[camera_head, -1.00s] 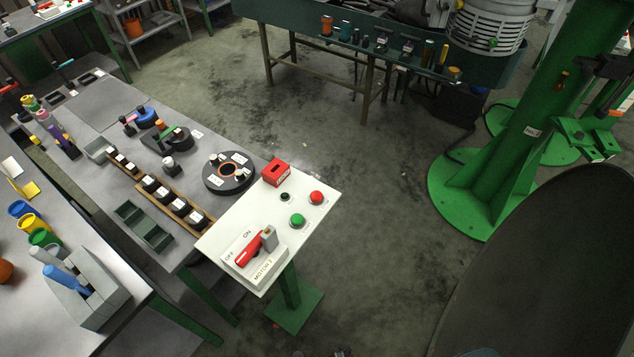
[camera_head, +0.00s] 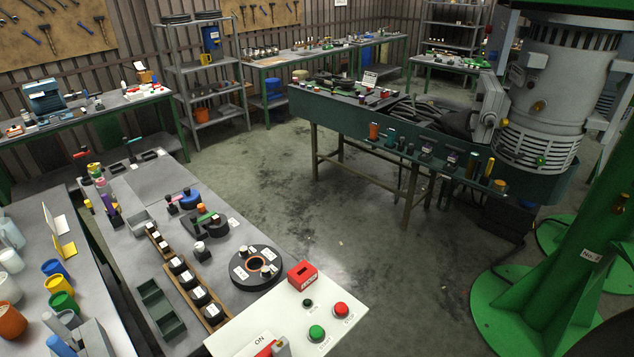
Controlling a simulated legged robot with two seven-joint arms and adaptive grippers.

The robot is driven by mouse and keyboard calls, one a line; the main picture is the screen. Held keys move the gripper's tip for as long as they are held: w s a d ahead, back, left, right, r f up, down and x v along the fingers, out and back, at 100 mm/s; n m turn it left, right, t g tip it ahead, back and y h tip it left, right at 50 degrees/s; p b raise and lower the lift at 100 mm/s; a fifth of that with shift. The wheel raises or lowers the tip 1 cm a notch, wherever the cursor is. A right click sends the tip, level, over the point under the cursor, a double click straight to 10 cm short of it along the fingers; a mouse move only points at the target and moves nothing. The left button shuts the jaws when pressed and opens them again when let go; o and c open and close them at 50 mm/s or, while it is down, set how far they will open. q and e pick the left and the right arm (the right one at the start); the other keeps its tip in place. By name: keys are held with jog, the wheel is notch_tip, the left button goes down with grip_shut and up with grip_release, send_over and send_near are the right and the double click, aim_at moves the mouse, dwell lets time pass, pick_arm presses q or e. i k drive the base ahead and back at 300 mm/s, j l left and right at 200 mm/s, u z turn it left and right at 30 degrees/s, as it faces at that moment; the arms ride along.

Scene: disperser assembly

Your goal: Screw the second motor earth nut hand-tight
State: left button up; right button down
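The large pale grey motor (camera_head: 560,75) stands at the upper right, with cooling slots around its lower part. A grey terminal box (camera_head: 490,105) sticks out from its left side. A small brass-coloured spot (camera_head: 537,106) and a small green-and-yellow spot (camera_head: 541,160) show on the housing. They are too small to tell whether either is an earth nut or how tight it sits. Neither of my grippers is in view.
A dark green bench (camera_head: 340,112) with a shelf of small parts stands left of the motor. A green column (camera_head: 570,245) rises at the right. A white switch panel (camera_head: 350,318) and grey workbench (camera_head: 150,185) lie at the lower left. The middle floor is clear.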

aim_at(540, 104)
jog(key=z, duration=1.3)
